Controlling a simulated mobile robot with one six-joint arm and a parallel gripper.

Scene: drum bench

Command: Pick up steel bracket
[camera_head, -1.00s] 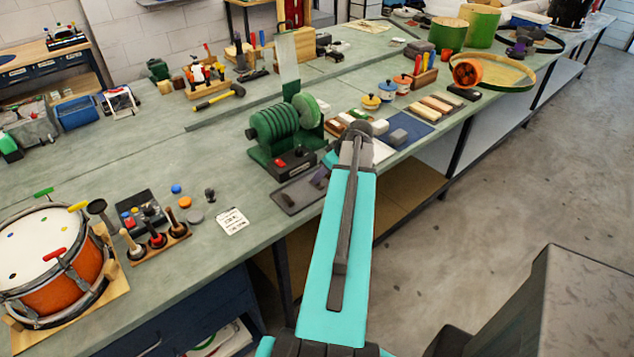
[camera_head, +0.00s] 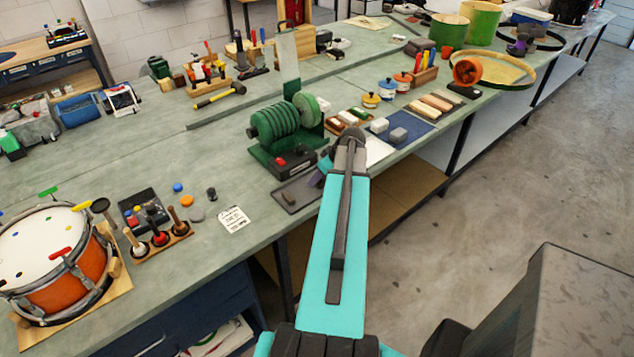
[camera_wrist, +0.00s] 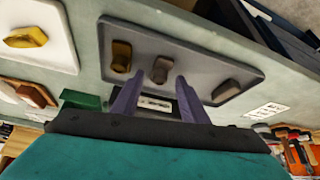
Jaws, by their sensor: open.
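A grey tray (camera_wrist: 190,34) lies on the bench and carries three small blocky parts. In the wrist view, the greyish middle part, which looks like the steel bracket (camera_wrist: 161,69), lies in line with the gap between my fingertips. A brass-coloured part (camera_wrist: 121,56) is left of it and a dark brownish part (camera_wrist: 226,91) is to the right. My gripper (camera_wrist: 160,78) is open, with its purple fingers pointing at the tray. I cannot tell whether the fingers touch the bracket. In the head view, my arm partly hides the tray (camera_head: 288,199) and the parts on it.
A green machine with ribbed wheels (camera_head: 275,130) stands right behind the tray. A white card (camera_head: 234,219) lies to its left. A drum (camera_head: 55,250) and a rack of handled tools (camera_head: 160,244) are further left. A blue mat with grey blocks (camera_head: 408,127) lies to the right.

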